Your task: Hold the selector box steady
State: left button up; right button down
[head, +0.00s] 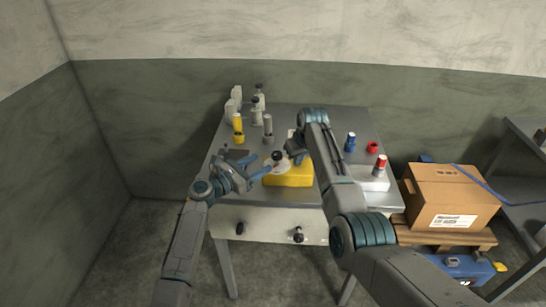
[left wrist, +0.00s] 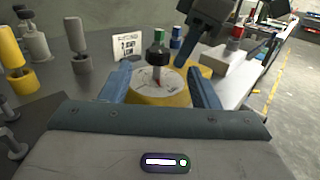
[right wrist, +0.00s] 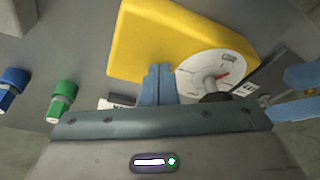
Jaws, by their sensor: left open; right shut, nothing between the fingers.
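The selector box is yellow, with a white dial and a black knob. It sits on the grey table in the head view (head: 290,180) and shows large in the right wrist view (right wrist: 160,40). My left gripper (head: 262,170) is open at the dial end; in the left wrist view its blue fingers (left wrist: 160,82) stand either side of the box's dial end (left wrist: 150,98). I cannot tell whether they touch it. My right gripper (right wrist: 158,75) is shut and empty over the box, beside the dial (right wrist: 210,68). The dial's red pointer shows there.
Yellow (head: 238,124) and grey (head: 268,126) cylinders and pale bottles (head: 232,103) stand at the table's left and back. Blue (head: 350,142) and red (head: 381,163) plugs, a red ring (head: 372,147) and a white block (head: 370,180) are at the right. A cardboard box (head: 450,195) stands beyond.

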aim_at(274, 157)
pick_arm(q)
jog(key=x, duration=0.6)
jog(key=shift+w+d, duration=0.2)
jog(key=shift+d, duration=0.05)
jog(key=shift+f, duration=0.1)
jog(key=c, duration=1)
